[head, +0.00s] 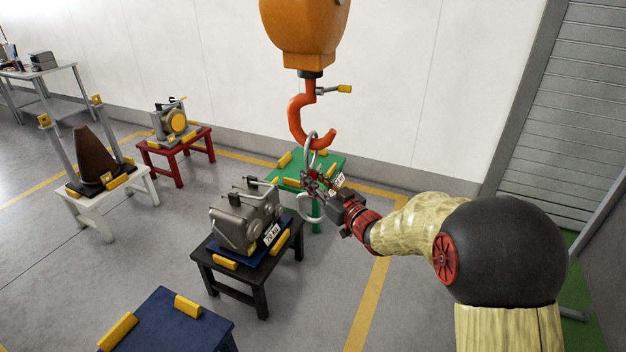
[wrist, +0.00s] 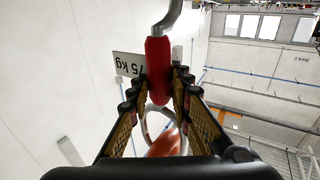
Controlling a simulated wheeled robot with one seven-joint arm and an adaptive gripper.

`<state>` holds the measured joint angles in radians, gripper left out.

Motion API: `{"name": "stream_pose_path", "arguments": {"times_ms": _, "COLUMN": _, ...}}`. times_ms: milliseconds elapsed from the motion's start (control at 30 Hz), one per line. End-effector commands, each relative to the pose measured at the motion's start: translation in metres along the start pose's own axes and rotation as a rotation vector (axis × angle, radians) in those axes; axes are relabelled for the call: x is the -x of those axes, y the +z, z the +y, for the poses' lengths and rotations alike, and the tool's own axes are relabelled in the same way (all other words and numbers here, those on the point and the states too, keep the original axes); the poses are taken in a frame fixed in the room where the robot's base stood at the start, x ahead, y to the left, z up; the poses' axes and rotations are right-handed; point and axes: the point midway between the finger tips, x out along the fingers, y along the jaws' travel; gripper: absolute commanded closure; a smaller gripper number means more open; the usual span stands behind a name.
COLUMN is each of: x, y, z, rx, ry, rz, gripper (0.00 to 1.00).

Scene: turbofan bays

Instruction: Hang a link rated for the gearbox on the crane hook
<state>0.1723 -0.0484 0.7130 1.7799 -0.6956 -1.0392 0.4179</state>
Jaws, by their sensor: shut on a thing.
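The orange-red crane hook (head: 298,122) hangs from an orange block (head: 305,35). My gripper (head: 318,184) is shut on a link by its red grip (wrist: 159,68). The link's pale ring (head: 309,150) is up at the crane hook and overlaps its curve; I cannot tell whether it is around the hook. The link's grey lower hook (head: 311,210) hangs below my gripper. A white tag (wrist: 128,65) beside the grip reads 75 kg, upside down. The grey gearbox (head: 236,222) sits on a black stand; its small plate (head: 271,233) seems to read 70 kg.
A green stand (head: 330,162) is behind my gripper, with yellow blocks. A red stand (head: 181,150) holds a grey and yellow unit; a white stand (head: 82,205) holds a brown cone. An empty blue stand (head: 170,325) is in front. A wall is behind the crane hook.

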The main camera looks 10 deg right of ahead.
Motion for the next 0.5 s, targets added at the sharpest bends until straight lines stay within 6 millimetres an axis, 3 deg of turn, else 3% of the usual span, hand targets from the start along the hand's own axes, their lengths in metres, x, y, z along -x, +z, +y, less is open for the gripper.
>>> {"name": "stream_pose_path", "arguments": {"times_ms": 267, "x": 0.0013, "y": 0.0085, "z": -0.0005, "rx": -0.005, "ry": 0.001, "rz": -0.014, "gripper": 1.0}}
{"name": "stream_pose_path", "arguments": {"times_ms": 300, "x": 0.0014, "y": 0.0088, "z": -0.0005, "rx": -0.005, "ry": 0.001, "rz": -0.015, "gripper": 0.79}}
{"name": "stream_pose_path", "arguments": {"times_ms": 500, "x": 0.001, "y": 0.0068, "z": -0.0003, "rx": -0.004, "ry": 0.001, "rz": -0.011, "gripper": 0.68}}
